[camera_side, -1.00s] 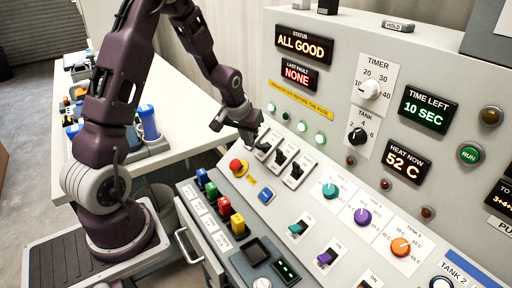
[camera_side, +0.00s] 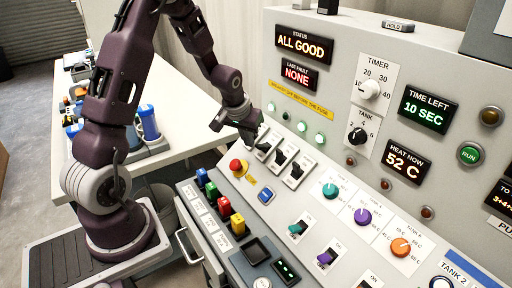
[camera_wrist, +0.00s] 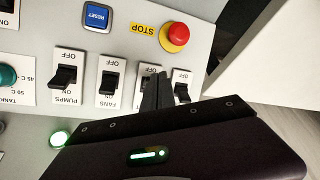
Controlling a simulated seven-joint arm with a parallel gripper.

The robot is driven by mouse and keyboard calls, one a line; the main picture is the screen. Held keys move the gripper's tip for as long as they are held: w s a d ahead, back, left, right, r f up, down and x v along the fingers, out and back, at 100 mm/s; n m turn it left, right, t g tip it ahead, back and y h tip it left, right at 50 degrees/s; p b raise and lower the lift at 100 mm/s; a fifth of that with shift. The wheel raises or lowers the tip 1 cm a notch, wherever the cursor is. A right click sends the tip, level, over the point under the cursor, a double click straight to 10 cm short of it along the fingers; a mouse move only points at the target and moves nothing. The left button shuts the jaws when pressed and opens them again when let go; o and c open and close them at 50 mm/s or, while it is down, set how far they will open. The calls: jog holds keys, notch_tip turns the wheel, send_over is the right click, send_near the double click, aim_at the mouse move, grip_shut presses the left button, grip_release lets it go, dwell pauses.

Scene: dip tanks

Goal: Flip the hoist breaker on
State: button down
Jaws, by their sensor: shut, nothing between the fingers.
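The breakers form a row on the sloped panel. In the wrist view the pumps breaker (camera_wrist: 66,72) and fans breaker (camera_wrist: 109,80) are labelled, with their black levers toward the ON end. A third breaker (camera_wrist: 147,70) is partly hidden by my fingers, and its name and lever cannot be made out. A fourth breaker (camera_wrist: 182,86) is at the end of the row, its name hidden too. Which one is the hoist breaker cannot be read. My gripper (camera_wrist: 157,88) is shut and empty, its fingertips over the third breaker; it also shows in the side view (camera_side: 257,144).
A red stop button (camera_wrist: 178,34) and blue reset button (camera_wrist: 96,16) lie near the breakers. Above the row are round lamps; the second from left (camera_side: 286,115) looks dark, others green. The status display (camera_side: 302,42) reads ALL GOOD. Colored switches (camera_side: 220,205) stand lower left.

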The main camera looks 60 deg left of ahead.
aim_at(261, 147)
jog(key=shift+f, duration=0.15)
jog(key=shift+f, duration=1.45)
jog(key=shift+w+r, duration=0.15)
jog(key=shift+w, duration=0.5)
